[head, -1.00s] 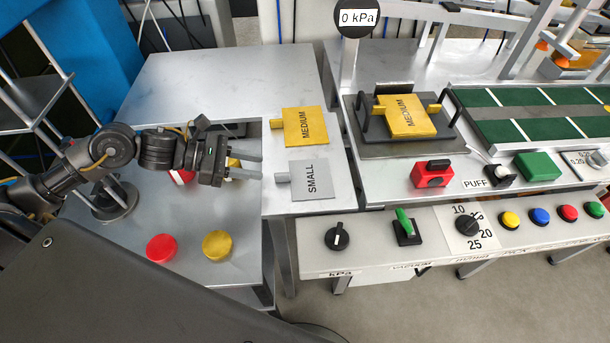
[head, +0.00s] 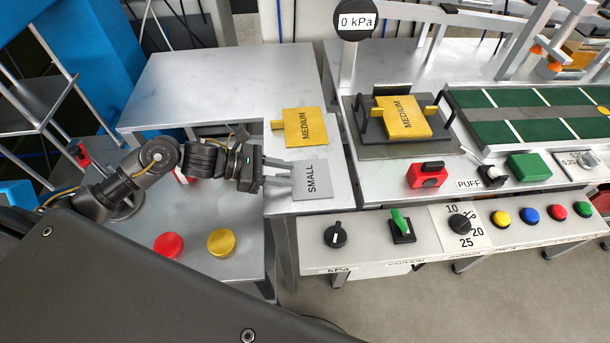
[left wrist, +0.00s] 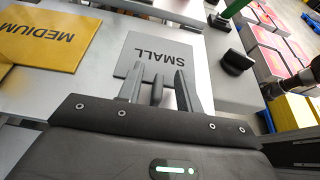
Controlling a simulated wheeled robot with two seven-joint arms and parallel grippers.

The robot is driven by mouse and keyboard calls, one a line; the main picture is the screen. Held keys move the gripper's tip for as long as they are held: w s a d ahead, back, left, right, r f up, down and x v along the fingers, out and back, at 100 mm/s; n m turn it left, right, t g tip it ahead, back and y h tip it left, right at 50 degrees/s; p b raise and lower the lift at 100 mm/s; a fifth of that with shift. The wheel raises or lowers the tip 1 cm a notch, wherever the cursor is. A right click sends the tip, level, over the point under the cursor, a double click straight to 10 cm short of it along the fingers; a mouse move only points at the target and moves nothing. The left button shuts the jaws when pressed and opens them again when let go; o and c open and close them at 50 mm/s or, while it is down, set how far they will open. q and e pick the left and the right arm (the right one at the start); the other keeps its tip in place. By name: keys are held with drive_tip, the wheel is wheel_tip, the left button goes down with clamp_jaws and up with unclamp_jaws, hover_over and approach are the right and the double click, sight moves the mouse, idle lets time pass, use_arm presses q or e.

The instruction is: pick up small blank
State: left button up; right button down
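The small blank (head: 311,179) is a grey square plate marked SMALL, lying flat at the front of the light table. Its short tab points left toward my left gripper (head: 277,171). In the left wrist view the small blank (left wrist: 158,55) lies just beyond the fingertips, and its tab (left wrist: 157,91) stands between the two fingers with gaps on both sides. My left gripper (left wrist: 157,86) is open. My right gripper is not in view.
A yellow medium blank (head: 304,127) lies just behind the small one. Another medium blank (head: 403,116) sits in the dark die fixture. Red (head: 169,244) and yellow (head: 221,242) buttons are on the lower surface at left. A control panel with knobs (head: 336,236) runs along the front.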

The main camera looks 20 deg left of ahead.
sight(299, 187)
use_arm(q)
clamp_jaws()
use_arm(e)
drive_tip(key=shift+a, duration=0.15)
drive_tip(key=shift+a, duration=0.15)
use_arm(q)
drive_tip(key=shift+r+b, duration=0.3)
drive_tip(key=shift+r, duration=0.1)
drive_tip(key=r, duration=0.1)
drive_tip(key=r+b, duration=0.1)
drive_tip(key=shift+d+r, duration=0.2)
drive_tip(key=shift+r, duration=0.15)
drive_tip(key=s+d+r+b, duration=0.1)
drive_tip(key=d+r, duration=0.8)
drive_tip(key=d, duration=0.4)
drive_tip(key=shift+s+d+r, duration=0.25)
drive_tip(key=shift+s+r, duration=0.05)
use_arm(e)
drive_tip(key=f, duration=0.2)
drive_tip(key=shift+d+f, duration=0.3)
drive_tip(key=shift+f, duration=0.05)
